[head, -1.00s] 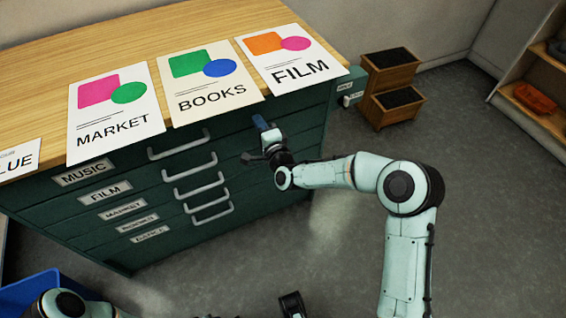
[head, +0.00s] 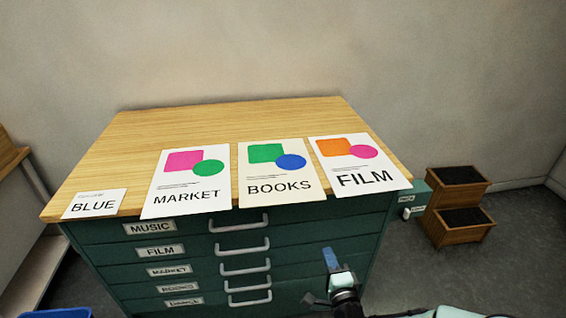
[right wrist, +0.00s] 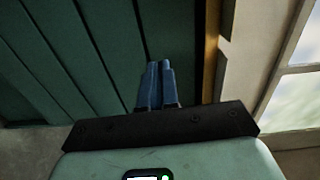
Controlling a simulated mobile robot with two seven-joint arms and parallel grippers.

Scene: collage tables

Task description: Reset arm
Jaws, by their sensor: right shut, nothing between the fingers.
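My right gripper (head: 330,260) shows in the head view at the lower right, in front of the green drawer cabinet (head: 345,232). Its blue fingers are together and hold nothing. In the right wrist view the two fingers (right wrist: 160,84) lie side by side, with the green drawer fronts (right wrist: 75,50) behind them. I cannot tell whether they touch the cabinet. Most of the right arm is out of the head view. My left gripper is not in view.
On the wooden top (head: 250,118) lie the BLUE card (head: 95,198) and the MARKET (head: 180,192), BOOKS (head: 265,175) and FILM (head: 345,155) posters. A wooden step unit (head: 455,205) stands right of the cabinet. A blue bin edge (head: 60,313) shows at the lower left.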

